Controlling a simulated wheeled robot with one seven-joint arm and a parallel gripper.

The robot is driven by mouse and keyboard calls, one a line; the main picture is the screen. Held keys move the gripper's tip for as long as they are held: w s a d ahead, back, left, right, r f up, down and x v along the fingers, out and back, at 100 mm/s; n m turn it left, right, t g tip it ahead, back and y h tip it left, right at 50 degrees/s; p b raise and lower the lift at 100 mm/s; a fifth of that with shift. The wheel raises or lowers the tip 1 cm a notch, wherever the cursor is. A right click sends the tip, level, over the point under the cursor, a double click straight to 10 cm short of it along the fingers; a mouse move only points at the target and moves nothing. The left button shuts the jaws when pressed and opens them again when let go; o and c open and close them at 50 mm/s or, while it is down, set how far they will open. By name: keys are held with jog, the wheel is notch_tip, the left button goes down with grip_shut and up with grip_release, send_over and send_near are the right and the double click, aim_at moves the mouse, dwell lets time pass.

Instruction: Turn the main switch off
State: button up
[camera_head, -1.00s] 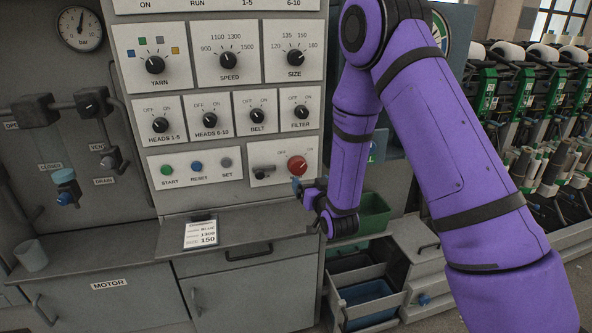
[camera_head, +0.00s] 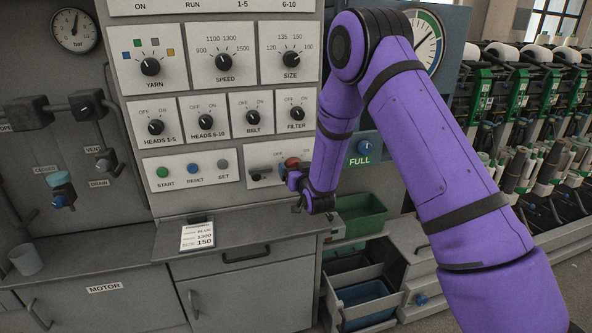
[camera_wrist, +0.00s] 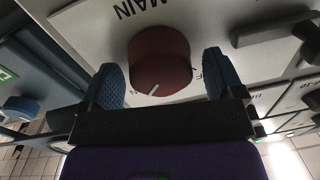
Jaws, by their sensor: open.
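The main switch is a red round knob (camera_head: 292,162) on the lower right panel of the grey cabinet, partly covered by my gripper in the head view. In the wrist view the red knob (camera_wrist: 160,60) sits between the two blue fingers, under the word MAIN. Its white pointer line faces the lower edge of that view, slightly left. My gripper (camera_wrist: 162,76) is open, with one finger on each side of the knob. A gap shows on the left; on the right the finger is very close, and I cannot tell whether it touches.
A black handle (camera_head: 262,176) sits just left of the knob on the same panel. Start, reset and set buttons (camera_head: 193,168) are further left. A blue FULL knob (camera_head: 366,146) is to the right. A grey ledge (camera_head: 250,230) with a paper card (camera_head: 197,236) lies below.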

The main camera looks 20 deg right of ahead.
jog(key=c, duration=0.9)
jog(key=shift+n, duration=0.4)
jog(key=n, duration=0.3)
jog(key=shift+a+n, duration=0.1)
jog(key=shift+n, duration=0.2)
jog(key=n, duration=0.4)
jog(key=shift+a+g, duration=0.1)
jog(key=shift+g, duration=0.2)
jog(key=n, duration=0.5)
jog(key=shift+a+h, duration=0.1)
jog(key=shift+h, duration=0.3)
jog(key=shift+f+n, duration=0.1)
jog(key=shift+n, duration=2)
